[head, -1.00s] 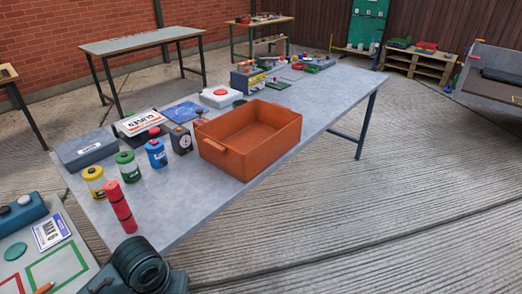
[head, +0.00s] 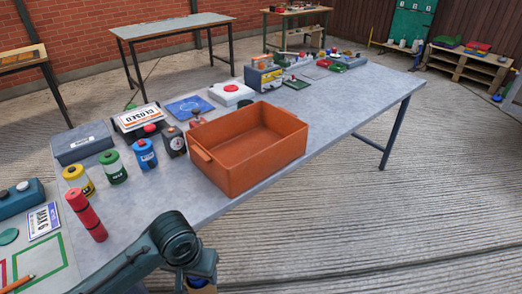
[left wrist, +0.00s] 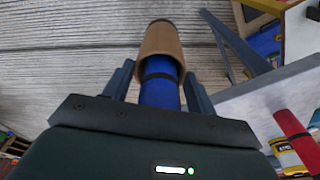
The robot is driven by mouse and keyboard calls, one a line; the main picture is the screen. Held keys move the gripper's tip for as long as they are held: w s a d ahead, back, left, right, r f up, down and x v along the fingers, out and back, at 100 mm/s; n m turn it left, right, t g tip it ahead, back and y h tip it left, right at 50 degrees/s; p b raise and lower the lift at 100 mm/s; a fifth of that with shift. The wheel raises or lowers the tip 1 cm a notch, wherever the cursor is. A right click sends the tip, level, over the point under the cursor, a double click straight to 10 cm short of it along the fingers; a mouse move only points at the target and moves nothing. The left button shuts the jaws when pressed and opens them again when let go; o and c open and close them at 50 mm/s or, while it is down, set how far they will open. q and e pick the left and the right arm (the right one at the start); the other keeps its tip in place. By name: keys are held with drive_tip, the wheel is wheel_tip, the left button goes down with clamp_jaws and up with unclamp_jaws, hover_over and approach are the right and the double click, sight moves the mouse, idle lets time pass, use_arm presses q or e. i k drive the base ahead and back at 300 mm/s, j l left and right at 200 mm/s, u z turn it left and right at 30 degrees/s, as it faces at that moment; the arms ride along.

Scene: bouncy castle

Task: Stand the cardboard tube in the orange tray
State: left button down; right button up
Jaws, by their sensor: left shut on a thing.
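The orange tray (head: 266,167) stands on the grey table in the head view, open at the top and empty. My left gripper (left wrist: 160,80) is shut on the cardboard tube (left wrist: 162,45), with a finger on each side of it. The tube is tan at its far part, with a blue part and a dark band nearer the gripper. In the head view, my left gripper (head: 202,270) is low at the bottom edge, in front of the table and below the tray. Only a small tan bit of the tube shows there. My right gripper is not in view.
The grey table (head: 330,108) has clear surface right of the tray. A blue can (head: 145,154), a green can (head: 113,167) and a yellow can (head: 78,180) stand left of the tray. The table's near edge lies beside my left arm.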

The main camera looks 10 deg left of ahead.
sight(270, 144)
drive_tip(key=i+l, duration=0.45)
drive_tip(key=l, duration=0.15)
drive_tip(key=i+l, duration=0.45)
drive_tip(key=l, duration=0.2)
